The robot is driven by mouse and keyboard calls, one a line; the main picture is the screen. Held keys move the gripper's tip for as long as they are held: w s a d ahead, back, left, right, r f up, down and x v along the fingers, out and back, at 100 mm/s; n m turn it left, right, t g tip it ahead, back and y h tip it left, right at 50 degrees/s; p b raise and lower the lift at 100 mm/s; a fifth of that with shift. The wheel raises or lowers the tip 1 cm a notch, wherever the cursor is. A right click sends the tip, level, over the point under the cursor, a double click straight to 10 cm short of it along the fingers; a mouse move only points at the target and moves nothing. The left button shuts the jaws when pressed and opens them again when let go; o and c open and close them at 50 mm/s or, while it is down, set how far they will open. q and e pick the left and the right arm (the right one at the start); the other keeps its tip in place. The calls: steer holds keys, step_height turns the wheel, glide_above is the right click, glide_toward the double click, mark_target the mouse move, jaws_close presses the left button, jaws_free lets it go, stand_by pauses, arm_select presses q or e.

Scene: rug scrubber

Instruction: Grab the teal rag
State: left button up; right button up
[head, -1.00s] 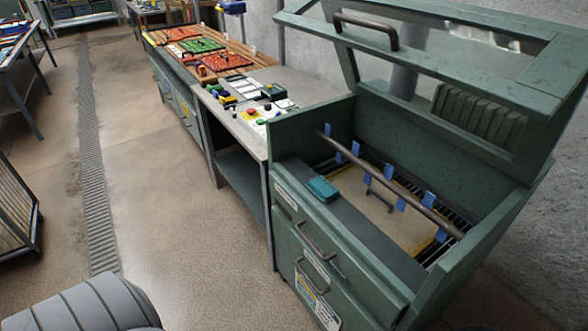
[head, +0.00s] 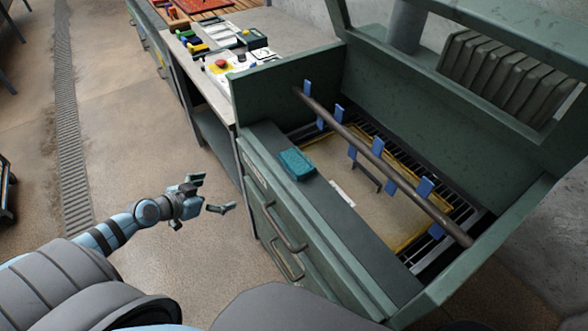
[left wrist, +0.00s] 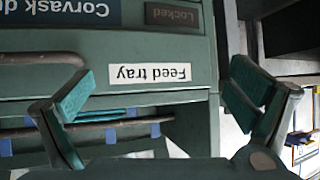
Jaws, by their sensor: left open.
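The teal rag (head: 297,165) is a small folded block lying flat on the front ledge of the green machine (head: 290,220), beside its open tray. My left gripper (head: 219,193) is open and empty, to the left of the machine's front and apart from the rag. In the left wrist view the left gripper's two teal-padded fingers (left wrist: 155,95) are spread wide before the machine's front, with an upside-down "Feed tray" label (left wrist: 150,75) between them. My right gripper is not in view.
A bar (head: 375,155) with several blue clips crosses the tray above a beige, yellow-edged rug (head: 345,185). Handles (head: 283,228) stick out from the machine's front. A workbench (head: 200,75) with a red button box adjoins it.

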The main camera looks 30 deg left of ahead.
mark_target(294, 160)
arm_select(q)
steer(key=w+d+r+m+h+b, duration=0.3)
steer(key=d+r+h, duration=0.2)
steer(key=d+r, duration=0.5)
steer(key=b+x, duration=0.3)
steer(key=x, duration=0.1)
steer(key=r+b+x, duration=0.1)
steer(key=b+x, duration=0.2)
steer(key=x, duration=0.2)
steer(key=w+r+b+x, duration=0.1)
steer(key=b+x, duration=0.2)
steer(key=x, duration=0.1)
steer(key=shift+w+f, duration=0.2)
steer(key=shift+w, duration=0.2)
steer(key=shift+s+a+r+t, duration=0.1)
steer(key=shift+t, duration=0.2)
steer(key=c, duration=0.9)
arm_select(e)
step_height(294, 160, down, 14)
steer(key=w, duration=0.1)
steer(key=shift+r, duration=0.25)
arm_select(q)
steer(key=shift+o, duration=0.2)
steer(key=shift+r, duration=0.1)
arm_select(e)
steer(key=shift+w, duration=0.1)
